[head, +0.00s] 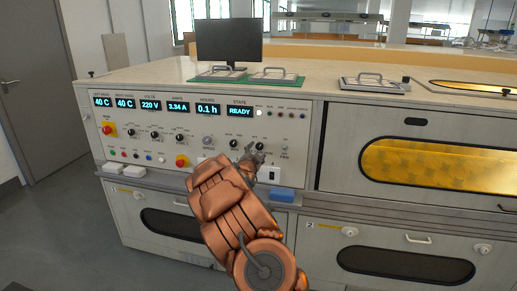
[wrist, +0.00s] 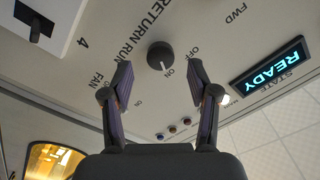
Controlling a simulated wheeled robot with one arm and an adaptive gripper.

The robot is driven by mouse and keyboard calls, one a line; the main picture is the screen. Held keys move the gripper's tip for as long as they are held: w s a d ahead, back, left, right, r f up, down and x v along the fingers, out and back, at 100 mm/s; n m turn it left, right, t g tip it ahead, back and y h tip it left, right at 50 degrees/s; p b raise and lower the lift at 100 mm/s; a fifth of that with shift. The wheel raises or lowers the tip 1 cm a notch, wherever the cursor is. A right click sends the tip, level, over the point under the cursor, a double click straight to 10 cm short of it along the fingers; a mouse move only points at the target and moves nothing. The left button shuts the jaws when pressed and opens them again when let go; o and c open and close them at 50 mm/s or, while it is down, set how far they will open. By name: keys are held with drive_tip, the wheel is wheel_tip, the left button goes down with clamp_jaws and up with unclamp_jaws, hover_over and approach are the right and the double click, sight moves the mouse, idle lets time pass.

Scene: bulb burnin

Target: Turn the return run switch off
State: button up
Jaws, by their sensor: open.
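The return run switch (wrist: 160,54) is a dark round knob on the pale panel in the wrist view, with its name printed beside it. A white mark on the knob points towards the printed ON; OFF is printed to its right. My gripper (wrist: 160,72) is open, its two fingers standing apart on either side of the knob's line, with nothing held between them. I cannot tell how far the fingertips are from the panel. In the head view my gripper (head: 254,150) is in front of the right part of the control panel and partly covers the knobs there.
The lit READY display (wrist: 272,65) is right of the knob, and a dark rocker switch (wrist: 38,20) is upper left. In the head view a blue block (head: 282,194) lies on the ledge below.

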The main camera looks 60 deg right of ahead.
sight(259, 147)
drive_tip(key=shift+x, duration=1.75)
drive_tip(key=shift+r, duration=0.1)
clamp_jaws()
